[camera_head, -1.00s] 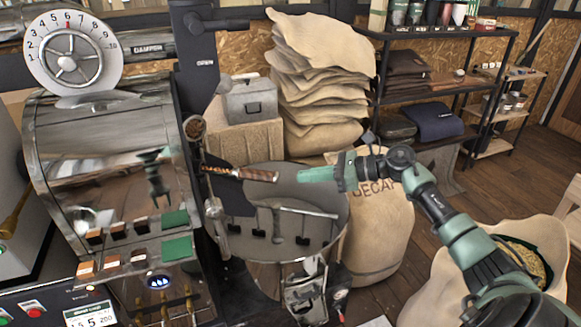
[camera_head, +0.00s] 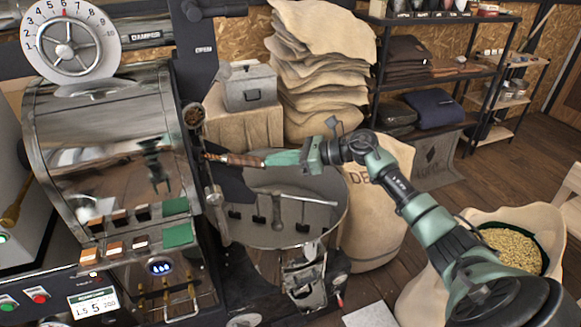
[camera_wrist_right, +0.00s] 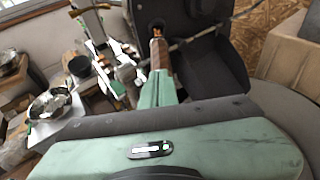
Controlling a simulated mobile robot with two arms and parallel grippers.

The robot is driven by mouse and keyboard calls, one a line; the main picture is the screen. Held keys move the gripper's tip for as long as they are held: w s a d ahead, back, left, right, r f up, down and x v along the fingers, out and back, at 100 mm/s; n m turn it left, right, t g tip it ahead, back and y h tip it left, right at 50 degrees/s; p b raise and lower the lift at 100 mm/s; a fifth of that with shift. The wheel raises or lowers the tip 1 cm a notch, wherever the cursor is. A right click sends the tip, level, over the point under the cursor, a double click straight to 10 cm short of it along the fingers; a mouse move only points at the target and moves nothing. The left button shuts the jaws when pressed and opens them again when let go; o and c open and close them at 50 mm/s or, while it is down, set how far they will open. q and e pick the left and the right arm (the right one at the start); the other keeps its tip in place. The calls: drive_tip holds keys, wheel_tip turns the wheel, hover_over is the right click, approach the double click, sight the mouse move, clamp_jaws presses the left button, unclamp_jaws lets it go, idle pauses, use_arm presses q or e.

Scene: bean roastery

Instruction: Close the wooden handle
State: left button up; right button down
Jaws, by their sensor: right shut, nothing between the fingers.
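The wooden handle (camera_head: 236,159) sticks out to the right from the front of the steel roaster (camera_head: 110,130), above the round cooling tray (camera_head: 325,224). My right gripper (camera_head: 272,158) is shut, with its green fingertips at the handle's free right end. They look in line with it and touching or nearly touching it. In the right wrist view the wooden handle (camera_wrist_right: 158,50) shows just beyond the shut green fingers (camera_wrist_right: 158,90). My left gripper is not in view.
A filled burlap sack (camera_head: 370,215) stands right of the cooling tray. An open sack of pale beans (camera_head: 512,247) is at the lower right. A grey metal box (camera_head: 250,88) sits on a cloth-covered stand behind.

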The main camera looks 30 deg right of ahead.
sight(249, 157)
drive_tip(key=w+a+b, duration=0.2)
drive_tip(key=w+a, duration=0.3)
drive_tip(key=shift+w+f, duration=0.15)
drive_tip(key=shift+w, duration=0.05)
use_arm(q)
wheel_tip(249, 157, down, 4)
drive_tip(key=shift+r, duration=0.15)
use_arm(e)
drive_tip(key=shift+r, duration=0.25)
